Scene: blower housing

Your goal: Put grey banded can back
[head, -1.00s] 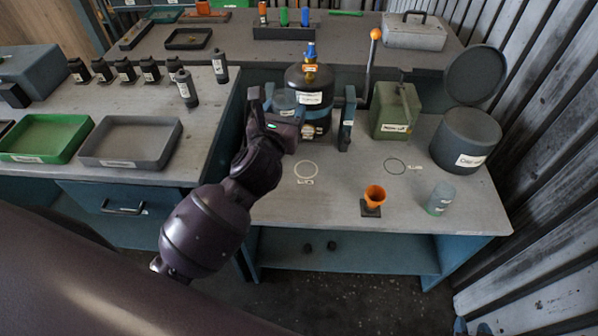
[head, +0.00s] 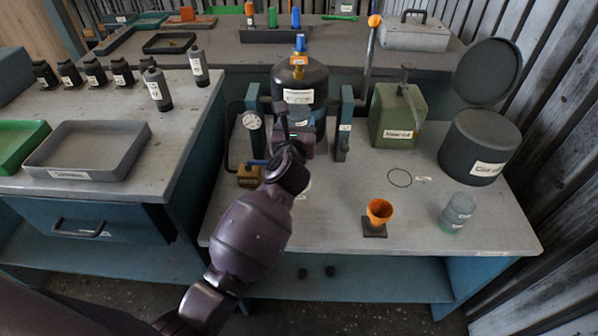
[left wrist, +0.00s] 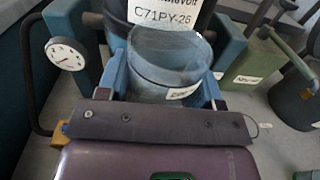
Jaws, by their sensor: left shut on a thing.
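A blue-grey can (left wrist: 158,72) with a white label shows in the left wrist view, upright between the fingers of my left gripper (left wrist: 162,88). The gripper is shut on it. In the head view my left gripper (head: 302,124) is in front of the dark tank (head: 303,82), and my arm and hand largely hide the can. Whether the can touches the bench cannot be told. A printed ring (head: 399,177) on the right bench is empty; the other ring is mostly hidden behind my arm. My right gripper is not in view.
A gauge (head: 251,121) and blue posts (head: 345,122) flank the tank closely. A green canister (head: 396,117), an open-lidded dark bin (head: 470,147), an orange cup (head: 379,210) and a greenish clear jar (head: 457,214) stand on the right bench.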

